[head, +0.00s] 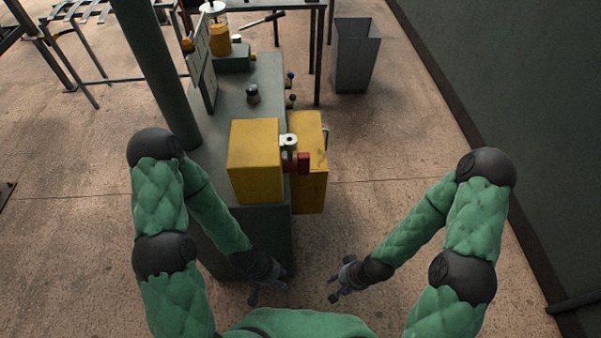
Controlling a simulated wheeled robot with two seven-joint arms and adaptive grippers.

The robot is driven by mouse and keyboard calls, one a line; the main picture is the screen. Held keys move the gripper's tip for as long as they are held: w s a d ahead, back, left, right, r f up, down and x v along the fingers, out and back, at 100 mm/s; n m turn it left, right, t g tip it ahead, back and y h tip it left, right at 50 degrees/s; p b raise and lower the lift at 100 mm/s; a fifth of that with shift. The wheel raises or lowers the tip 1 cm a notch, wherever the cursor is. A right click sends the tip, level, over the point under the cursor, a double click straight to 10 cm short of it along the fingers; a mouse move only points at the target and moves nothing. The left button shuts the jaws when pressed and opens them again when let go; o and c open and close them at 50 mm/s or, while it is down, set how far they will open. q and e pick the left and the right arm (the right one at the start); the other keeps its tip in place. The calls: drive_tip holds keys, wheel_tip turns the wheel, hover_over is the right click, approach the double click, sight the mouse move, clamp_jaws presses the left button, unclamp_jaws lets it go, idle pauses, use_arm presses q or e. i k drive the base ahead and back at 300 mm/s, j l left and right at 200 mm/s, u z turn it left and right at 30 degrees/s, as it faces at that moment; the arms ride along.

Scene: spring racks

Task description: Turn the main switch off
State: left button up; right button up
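A red switch part (301,163) sits at the side of a yellow box (255,162) on the grey-green machine. It is probably the main switch; its setting is too small to read. A pale metal fitting (288,142) stands just above it. A second yellow box (311,190) is on the machine's right side. My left gripper (267,295) is low beside the machine's near end, below the boxes, its fingers apart and empty. My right gripper (335,290) is to the right of it over the floor, fingers apart and empty. Neither touches the switch.
The machine (263,90) has a dark knob and small levers on its right side. A green post (158,70) rises at its left. A grey bin (356,58) stands at the back, and a dark wall (500,90) runs along the right. The floor right of the machine is clear.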

sight(299, 164)
drive_tip(key=i+l+u, duration=0.2)
drive_tip(key=u, duration=0.15)
drive_tip(key=i+l+u, duration=0.15)
drive_tip(key=l+u, duration=0.2)
drive_tip(key=i+l+u, duration=0.1)
drive_tip(key=l+u, duration=0.25)
drive_tip(key=l, duration=0.15)
drive_tip(key=l+u, duration=0.75)
drive_tip(key=i+l, duration=0.05)
drive_tip(key=l, duration=0.05)
